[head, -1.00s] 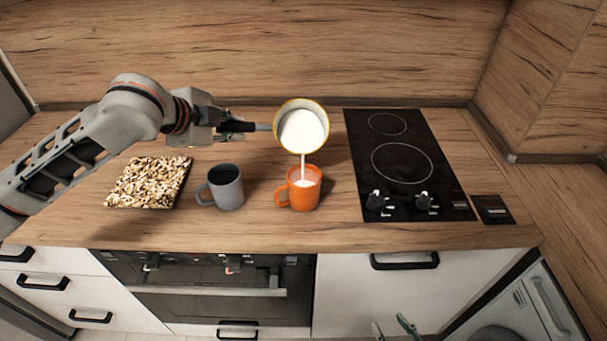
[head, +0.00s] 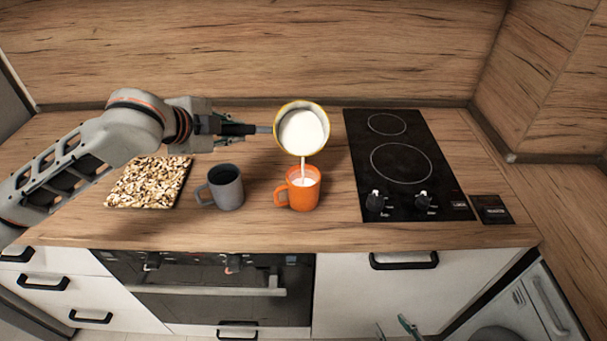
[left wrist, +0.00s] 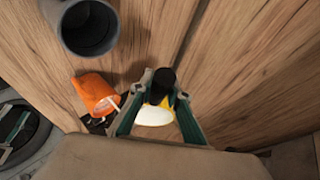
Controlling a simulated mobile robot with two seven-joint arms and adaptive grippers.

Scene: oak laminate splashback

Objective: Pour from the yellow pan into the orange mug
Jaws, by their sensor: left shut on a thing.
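The yellow pan (head: 287,114) is tipped above the orange mug (head: 300,193), its open side facing the head camera. White liquid shows inside it, and a thin white stream runs from its lower rim into the mug. The mug stands upright on the counter, with white liquid inside. My left gripper (head: 251,128) is shut on the pan's dark handle, left of the pan. In the left wrist view the fingers (left wrist: 160,95) close around the handle, and the orange mug (left wrist: 93,92) shows to their left. My right gripper (head: 394,327) is partly in view at the bottom edge, fingers apart.
A grey mug (head: 226,188) with dark contents stands left of the orange mug. A speckled board (head: 148,183) lies further left. A black hob (head: 401,160) with two knobs is on the right. The wooden splashback (head: 260,50) rises behind.

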